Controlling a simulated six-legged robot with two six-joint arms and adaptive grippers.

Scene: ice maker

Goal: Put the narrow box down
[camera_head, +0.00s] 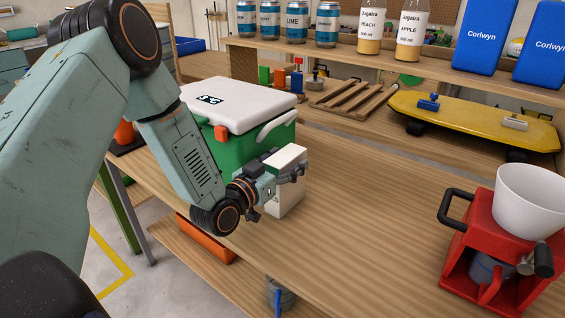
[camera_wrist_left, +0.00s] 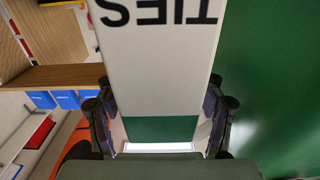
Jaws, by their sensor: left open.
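The narrow box (camera_head: 291,196) is white and stands upright on the wooden table, close to the green cooler. In the left wrist view the box (camera_wrist_left: 157,60) fills the middle, with upside-down dark lettering and a green band. My left gripper (camera_head: 280,182) is open, with its fingers on either side of the box. In the left wrist view the fingers (camera_wrist_left: 160,122) flank the box; whether they touch it I cannot tell. The far finger is partly hidden in the head view. My right gripper is not in view.
The green cooler (camera_head: 230,145) with a white lid stands just behind the box. A red machine with a white bowl (camera_head: 528,205) stands at the right. A yellow skateboard (camera_head: 470,120) and a wooden rack (camera_head: 352,98) lie at the back. The table's middle (camera_head: 375,210) is clear.

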